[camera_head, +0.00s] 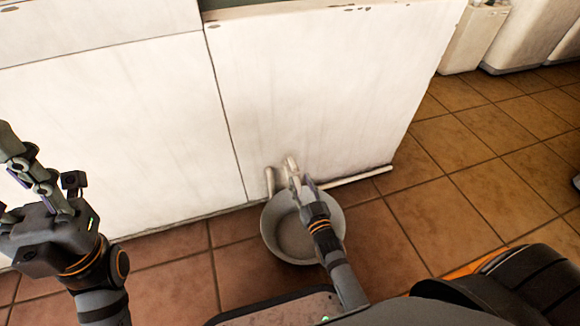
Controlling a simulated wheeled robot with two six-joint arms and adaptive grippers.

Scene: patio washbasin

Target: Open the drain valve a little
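A pale drain valve (291,164) sticks out low on the white basin front. A short pale pipe stub (270,180) shows just left of it. My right gripper (302,183) reaches over the bucket to the valve, its fingertips at or right beside it. The fingers overlap the valve from this angle, so I cannot tell whether they touch or grip it. My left gripper (42,175) is raised at the far left, away from the valve, with its fingers spread and empty.
A round grey bucket (269,232) stands on the tiled floor (440,215) below the valve, under my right gripper. The white basin front (320,90) rises behind. A pale pipe (360,176) runs along its foot to the right. White containers (470,38) stand at the upper right.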

